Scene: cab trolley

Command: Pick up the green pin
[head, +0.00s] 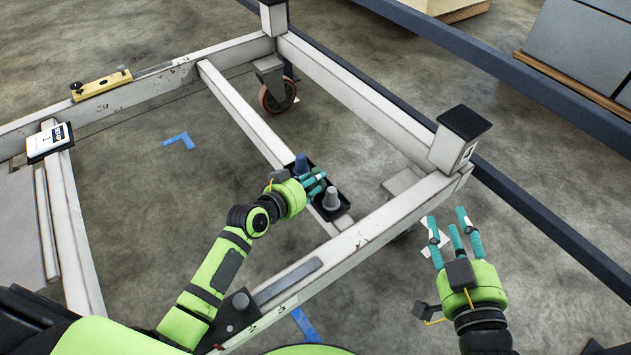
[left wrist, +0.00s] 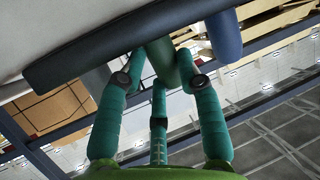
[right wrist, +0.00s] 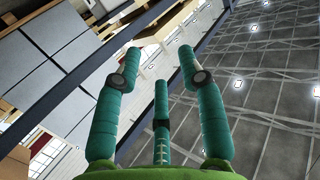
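The green pin (left wrist: 163,62) shows in the left wrist view, projecting from the dark tray (left wrist: 120,42) between the fingertips of my left gripper (left wrist: 160,66). A gap shows on its left; I cannot tell whether the right finger touches it. In the head view, my left gripper (head: 318,182) reaches over the black tray (head: 345,207) on the trolley frame, and its fingers hide the green pin. Its fingers are spread. My right gripper (head: 453,232) is open and empty, to the right of the frame; its spread fingers also show in the right wrist view (right wrist: 160,65).
A blue pin (head: 301,164) and a grey pin (head: 331,199) stand in the tray beside my left fingers. White trolley beams (head: 375,232) surround the tray, with a black-capped corner post (head: 455,140) to the right. A dark blue rail (head: 545,222) runs beyond my right gripper.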

